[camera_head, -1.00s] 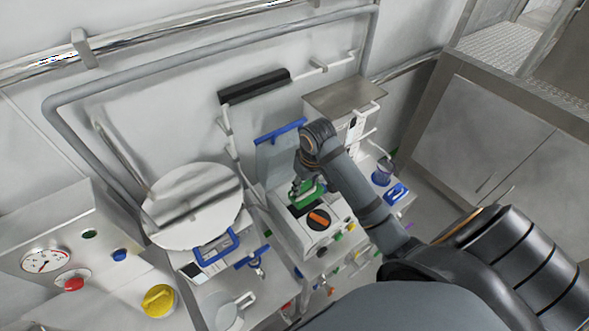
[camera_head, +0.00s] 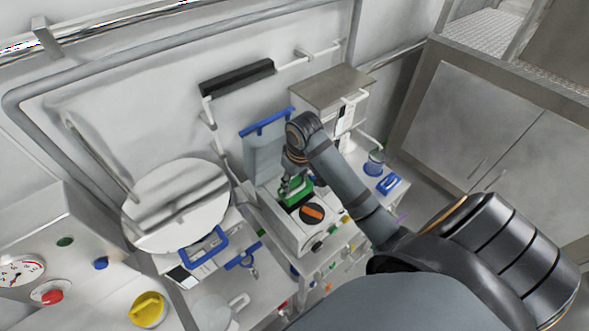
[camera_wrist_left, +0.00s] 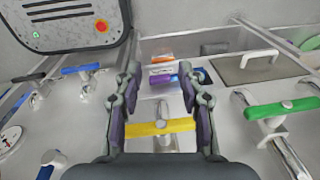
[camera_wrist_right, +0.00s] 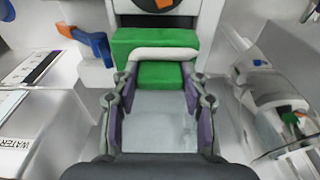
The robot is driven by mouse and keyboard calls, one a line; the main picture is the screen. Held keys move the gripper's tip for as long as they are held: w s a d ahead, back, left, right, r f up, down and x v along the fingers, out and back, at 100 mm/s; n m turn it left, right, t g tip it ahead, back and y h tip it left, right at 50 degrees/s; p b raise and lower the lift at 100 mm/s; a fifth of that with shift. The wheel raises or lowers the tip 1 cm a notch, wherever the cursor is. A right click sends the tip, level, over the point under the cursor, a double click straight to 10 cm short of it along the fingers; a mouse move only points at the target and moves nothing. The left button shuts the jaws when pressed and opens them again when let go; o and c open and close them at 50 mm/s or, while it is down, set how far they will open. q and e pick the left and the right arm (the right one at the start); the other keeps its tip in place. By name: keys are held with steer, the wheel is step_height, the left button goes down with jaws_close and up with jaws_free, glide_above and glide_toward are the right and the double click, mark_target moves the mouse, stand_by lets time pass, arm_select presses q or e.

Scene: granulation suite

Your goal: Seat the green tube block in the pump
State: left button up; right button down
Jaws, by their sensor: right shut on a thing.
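The green tube block (camera_head: 297,195) is at the pump (camera_head: 290,226), a white box with an orange knob (camera_head: 312,213). In the right wrist view the block (camera_wrist_right: 154,47) shows a stepped green body with a white tube curving over it, close to the pump's knob. My right gripper (camera_wrist_right: 160,82) is shut on the block, one finger on each side. In the head view the arm covers part of it, and I cannot tell how deep the block sits. My left gripper (camera_wrist_left: 160,72) is open and empty, seen only in its wrist view.
A clear lid with a blue edge (camera_head: 266,124) stands raised behind the pump. A round steel plate (camera_head: 178,205) is to its left. A blue cup (camera_head: 375,162) stands to the right. A yellow valve handle (camera_wrist_left: 160,128) lies below my left fingers.

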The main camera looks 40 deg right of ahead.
mark_target(296, 185)
steer(key=shift+f+b, duration=0.5)
steer(key=shift+f, duration=1.8)
steer(key=c, duration=0.6)
jaws_free()
